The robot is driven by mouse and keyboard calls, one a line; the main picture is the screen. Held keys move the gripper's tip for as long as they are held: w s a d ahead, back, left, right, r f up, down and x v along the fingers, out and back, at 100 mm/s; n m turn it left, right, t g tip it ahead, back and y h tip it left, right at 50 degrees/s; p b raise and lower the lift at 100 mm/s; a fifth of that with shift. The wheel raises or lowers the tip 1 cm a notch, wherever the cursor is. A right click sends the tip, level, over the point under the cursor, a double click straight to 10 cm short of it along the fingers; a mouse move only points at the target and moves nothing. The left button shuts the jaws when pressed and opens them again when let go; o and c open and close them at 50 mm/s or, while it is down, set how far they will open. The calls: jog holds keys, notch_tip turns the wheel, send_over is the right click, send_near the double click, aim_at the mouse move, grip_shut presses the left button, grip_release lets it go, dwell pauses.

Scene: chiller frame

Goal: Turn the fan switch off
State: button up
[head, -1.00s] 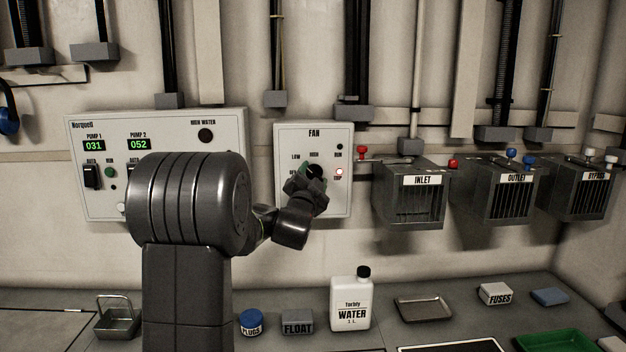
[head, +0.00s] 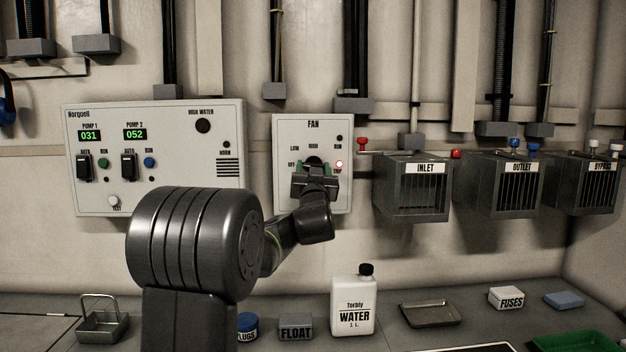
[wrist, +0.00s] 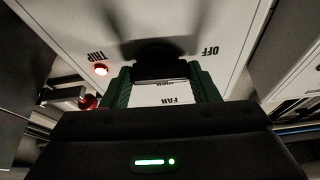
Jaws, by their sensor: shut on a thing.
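The fan panel (head: 285,200) is a pale box on the wall, with labels LOW, HIGH, OFF, RUN and TRIP. Its dark round switch knob (head: 314,162) sits in the middle and is partly hidden behind my gripper. My gripper (head: 314,170) is at the panel front, its green-padded fingers shut on the knob, one on each side. In the wrist view the dark knob (wrist: 163,62) shows between the fingers, with OFF to one side and TRIP to the other. The knob's pointer direction is hidden. The red TRIP lamp (head: 339,164) is lit.
A pump panel (head: 180,203) hangs at left. The INLET box (head: 412,203) with a red-handled valve (head: 362,142) is close at right. A water bottle (head: 352,305) and a FLOAT box (head: 295,327) stand on the bench below.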

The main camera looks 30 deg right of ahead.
jog(key=shift+f+n+y, duration=0.1)
jog(key=shift+n+y, duration=0.3)
jog(key=shift+n, duration=0.5)
jog(key=shift+t, duration=0.3)
jog(key=o, duration=1)
jog(key=shift+s, duration=0.1)
jog(key=v, duration=1.3)
jog(key=shift+s+a+f, duration=0.1)
jog(key=shift+s+a, duration=0.05)
jog(key=shift+s, duration=0.15)
jog(key=shift+w, duration=0.1)
jog(key=x, duration=1.3)
jog(key=shift+w+d+r, duration=0.2)
jog(key=shift+w, duration=0.1)
jog(key=shift+s, duration=0.1)
